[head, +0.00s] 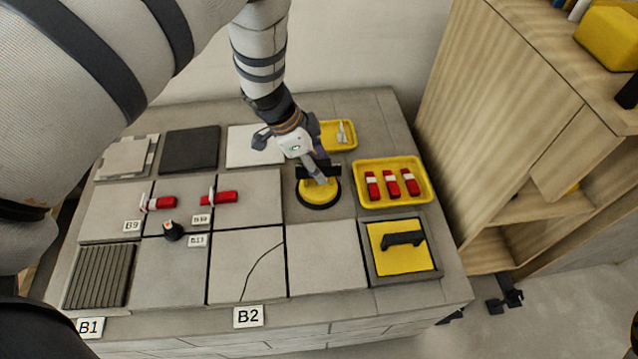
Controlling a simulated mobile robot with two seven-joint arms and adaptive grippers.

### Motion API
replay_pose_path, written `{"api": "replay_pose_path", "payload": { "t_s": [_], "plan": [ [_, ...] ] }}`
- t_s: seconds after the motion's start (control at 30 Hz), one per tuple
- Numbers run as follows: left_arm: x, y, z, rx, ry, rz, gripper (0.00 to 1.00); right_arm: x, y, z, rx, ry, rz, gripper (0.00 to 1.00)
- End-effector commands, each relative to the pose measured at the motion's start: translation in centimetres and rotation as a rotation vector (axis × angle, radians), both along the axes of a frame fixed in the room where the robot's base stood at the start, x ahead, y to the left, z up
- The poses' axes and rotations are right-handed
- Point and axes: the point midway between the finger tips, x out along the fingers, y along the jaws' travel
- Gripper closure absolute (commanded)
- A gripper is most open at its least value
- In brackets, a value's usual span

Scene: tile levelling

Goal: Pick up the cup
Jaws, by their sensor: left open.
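The cup is a round yellow suction cup (316,196) with a black rim. It sits flat on the grey surface near the middle of the tile layout. My left gripper (319,174) is directly above it, pointing down, with its fingers open around or just over the cup's top part. The gripper hides the cup's top, so I cannot tell whether the fingers touch it. My right gripper is not in view.
A yellow tray (428,188) with red-and-white pieces is close right of the cup. A smaller yellow tray (351,143) lies behind. A yellow plate with a black handle (402,240) is front right. Red clamps (226,197) lie left. A wooden shelf (535,120) stands right.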

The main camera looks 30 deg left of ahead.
Motion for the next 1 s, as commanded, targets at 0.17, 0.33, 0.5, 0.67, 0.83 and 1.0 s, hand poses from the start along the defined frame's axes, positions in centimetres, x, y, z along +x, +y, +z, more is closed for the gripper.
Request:
{"api": "replay_pose_path", "payload": {
  "t_s": [0.17, 0.33, 0.5, 0.67, 0.83, 1.0],
  "plan": [
    [0.3, -0.3, -1.2, 0.0, 0.0, 0.001, 0.58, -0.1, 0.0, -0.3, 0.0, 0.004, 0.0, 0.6],
    [0.3, -0.3, -1.2, 0.0, 0.0, 0.001, 0.76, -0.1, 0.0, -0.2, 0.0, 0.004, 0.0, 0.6],
    [0.3, -0.3, -1.1, 0.001, -0.001, 0.0, 1.0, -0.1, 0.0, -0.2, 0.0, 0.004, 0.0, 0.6],
    [0.3, -0.3, -1.1, 0.0, -0.001, 0.0, 1.0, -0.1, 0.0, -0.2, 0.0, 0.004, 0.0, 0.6],
    [0.3, -0.3, -0.7, 0.0, -0.002, -0.001, 1.0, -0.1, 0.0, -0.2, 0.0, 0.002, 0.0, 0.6],
    [0.4, -0.3, 2.0, 0.002, -0.006, -0.002, 1.0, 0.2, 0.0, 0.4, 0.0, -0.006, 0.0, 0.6]
  ]
}}
